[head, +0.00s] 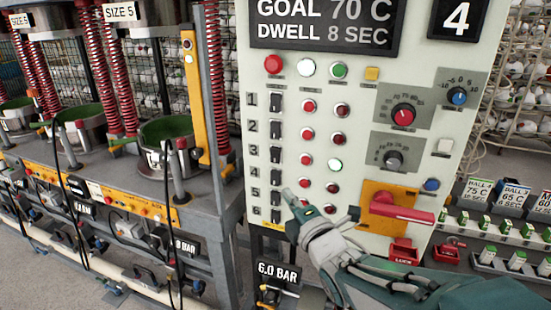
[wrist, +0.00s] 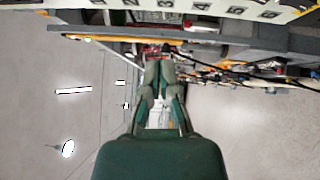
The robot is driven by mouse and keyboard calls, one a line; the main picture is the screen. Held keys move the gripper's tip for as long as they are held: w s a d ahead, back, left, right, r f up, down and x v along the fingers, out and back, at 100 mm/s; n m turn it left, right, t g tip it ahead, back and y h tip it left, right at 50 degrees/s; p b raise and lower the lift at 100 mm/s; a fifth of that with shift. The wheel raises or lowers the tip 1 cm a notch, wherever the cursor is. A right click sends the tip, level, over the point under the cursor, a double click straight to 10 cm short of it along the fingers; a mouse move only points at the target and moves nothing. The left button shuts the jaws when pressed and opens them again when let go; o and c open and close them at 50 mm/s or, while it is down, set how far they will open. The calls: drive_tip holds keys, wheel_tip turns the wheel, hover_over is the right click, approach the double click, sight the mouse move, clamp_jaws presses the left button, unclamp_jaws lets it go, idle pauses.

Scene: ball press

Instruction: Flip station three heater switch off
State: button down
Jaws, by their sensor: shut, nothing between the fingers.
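The pale control panel (head: 355,150) has a column of black rocker switches numbered 1 to 6. The station three switch (head: 275,154) is the third from the top. Its on or off position is too small to tell. In its row, one round light is red and the right one (head: 335,165) glows whitish green. My gripper (head: 289,194) is shut and empty, with its tips in front of the panel, right of the lower switches and below switch three. Whether it touches the panel cannot be told. The wrist view shows the closed fingers (wrist: 158,64) and the number labels along the top edge.
A red rotary handle (head: 400,208) on an orange plate sits right of my gripper. Red lockout boxes (head: 402,250) are below it. Dials (head: 403,114) are on the panel's right. Ball presses (head: 170,140) with red springs stand left. A tag rack (head: 500,225) is at right.

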approach(271, 152)
drive_tip(key=w+a, duration=0.2)
drive_tip(key=a, duration=0.2)
drive_tip(key=w, duration=0.2)
drive_tip(key=w+d, duration=0.1)
drive_tip(key=w, duration=0.1)
drive_tip(key=shift+w+r, duration=0.1)
drive_tip(key=shift+r, duration=0.05)
drive_tip(key=shift+w, duration=0.1)
drive_tip(key=shift+w+r, duration=0.15)
idle(0.3)
